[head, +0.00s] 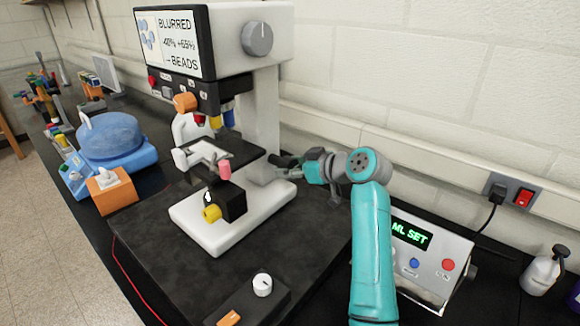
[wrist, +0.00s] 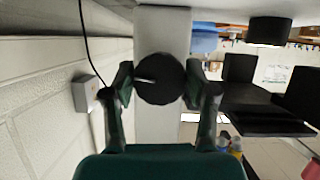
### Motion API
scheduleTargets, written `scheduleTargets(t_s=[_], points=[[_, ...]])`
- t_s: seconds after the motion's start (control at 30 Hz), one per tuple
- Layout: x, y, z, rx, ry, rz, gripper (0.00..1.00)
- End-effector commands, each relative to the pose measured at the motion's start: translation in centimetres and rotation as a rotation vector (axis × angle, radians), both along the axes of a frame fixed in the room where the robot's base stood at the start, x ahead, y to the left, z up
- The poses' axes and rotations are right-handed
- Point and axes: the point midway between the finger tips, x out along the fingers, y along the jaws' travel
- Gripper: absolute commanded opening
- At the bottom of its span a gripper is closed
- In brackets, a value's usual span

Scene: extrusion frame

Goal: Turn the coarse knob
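The coarse knob is a dark round disc (wrist: 168,92) with a pale pointer line toward its left, on the pale microscope column in the wrist view. My gripper (wrist: 160,85) has one finger on each side of it. The pads come very close to its rim; whether they touch or grip it I cannot tell. The microscope's screen (head: 175,45) reads "BLURRED" and "BEADS".
A box with a green display (head: 411,234) stands right of the microscope, below the wall. A red switch (head: 523,197) and plug are on the wall rail. A blue round device (head: 108,140) and an orange block (head: 113,190) stand left. A white dial (head: 262,284) is in front.

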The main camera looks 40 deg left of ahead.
Motion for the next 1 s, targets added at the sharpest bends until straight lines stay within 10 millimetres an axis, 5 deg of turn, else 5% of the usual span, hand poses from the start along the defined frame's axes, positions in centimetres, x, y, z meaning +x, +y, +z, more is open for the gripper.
scheduleTargets(t_s=[0.13,0.53,1.0], points=[[-0.01,0.01,0.0,0.0,0.0,0.0,0.17],[0.03,-0.01,-0.04,0.004,0.077,0.0,0.17],[0.16,-0.07,-0.02,0.033,0.427,0.0,0.17]])
